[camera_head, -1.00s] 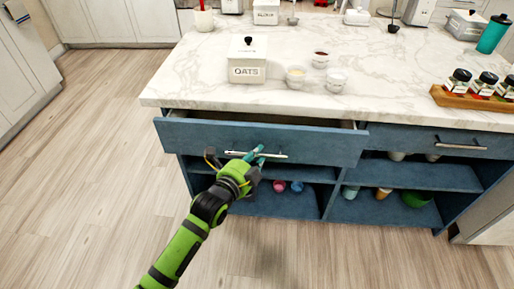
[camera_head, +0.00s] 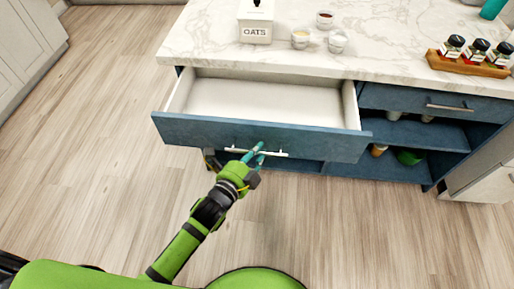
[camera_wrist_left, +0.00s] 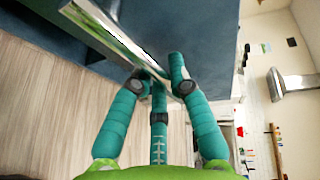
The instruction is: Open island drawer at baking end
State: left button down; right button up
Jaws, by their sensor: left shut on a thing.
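The blue island drawer (camera_head: 300,137) at the left end of the island stands pulled well out, and its pale interior looks empty in the head view. Its silver bar handle (camera_head: 275,153) runs across the front panel. My left gripper (camera_head: 254,155) is at the middle of this handle with its teal fingers shut on it. In the left wrist view my left gripper (camera_wrist_left: 163,78) has its fingers around the handle bar (camera_wrist_left: 120,40), close against the blue drawer front (camera_wrist_left: 205,30). My right gripper is not in view.
The marble countertop (camera_head: 390,40) holds the OATS canister (camera_head: 255,27), small bowls (camera_head: 300,39) and a wooden rack of jars (camera_head: 468,65). A second drawer (camera_head: 435,103) to the right is shut. Open wood floor (camera_head: 350,230) lies in front of the island.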

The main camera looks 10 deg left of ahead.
pick_arm(q)
jog(key=c, duration=1.1)
grip_release()
jog(key=shift+c, duration=0.2)
jog(key=v, duration=1.2)
jog(key=shift+r, duration=0.1)
